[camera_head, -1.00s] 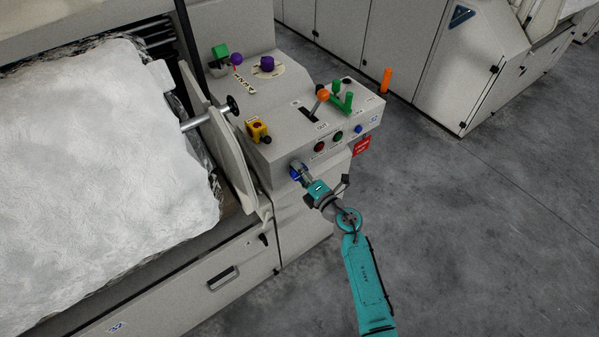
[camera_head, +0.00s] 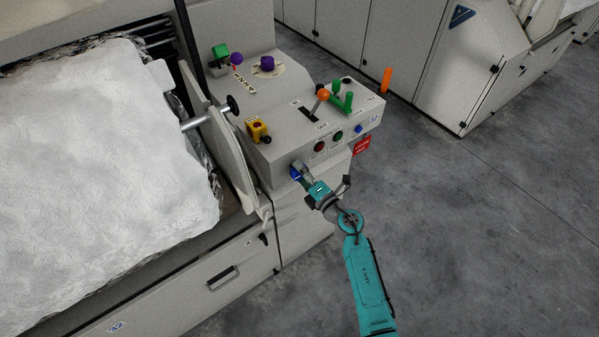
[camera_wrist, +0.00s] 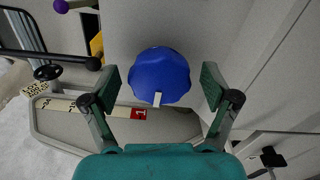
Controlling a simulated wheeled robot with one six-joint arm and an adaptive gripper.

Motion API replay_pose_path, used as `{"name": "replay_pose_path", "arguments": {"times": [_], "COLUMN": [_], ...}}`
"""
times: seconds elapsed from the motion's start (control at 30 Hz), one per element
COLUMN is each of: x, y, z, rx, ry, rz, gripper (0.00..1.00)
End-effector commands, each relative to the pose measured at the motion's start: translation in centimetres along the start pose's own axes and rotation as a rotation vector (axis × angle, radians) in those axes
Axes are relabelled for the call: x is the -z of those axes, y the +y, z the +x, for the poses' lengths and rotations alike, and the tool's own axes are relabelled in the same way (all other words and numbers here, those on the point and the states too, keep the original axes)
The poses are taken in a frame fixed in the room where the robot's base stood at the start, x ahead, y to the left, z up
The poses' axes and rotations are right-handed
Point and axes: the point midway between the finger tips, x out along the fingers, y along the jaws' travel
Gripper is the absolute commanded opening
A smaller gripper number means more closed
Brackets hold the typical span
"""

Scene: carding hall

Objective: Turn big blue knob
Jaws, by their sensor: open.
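The big blue knob (camera_wrist: 158,74) is on the pale panel face in the wrist view, with a white pointer mark at its lower edge. In the head view the knob (camera_head: 296,174) shows only in part at the front of the control box, behind my gripper (camera_head: 301,172). In the wrist view my gripper (camera_wrist: 158,88) is open, with one finger pad on each side of the knob. A gap shows between each pad and the knob. A smaller blue knob (camera_head: 358,129) sits further right on the box.
The control box carries a yellow block (camera_head: 258,130), an orange-tipped lever (camera_head: 323,95), a green handle (camera_head: 343,102) and a purple knob (camera_head: 267,63).

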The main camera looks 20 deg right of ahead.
Motion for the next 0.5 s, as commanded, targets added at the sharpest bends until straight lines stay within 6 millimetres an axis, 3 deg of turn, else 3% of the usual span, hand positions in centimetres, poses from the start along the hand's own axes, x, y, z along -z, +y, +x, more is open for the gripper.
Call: {"name": "replay_pose_path", "arguments": {"times": [0.5], "x": [0.0], "y": [-0.1], "z": [-9.2], "rx": [0.002], "ry": [-0.002], "rz": [0.001], "gripper": [0.86]}}
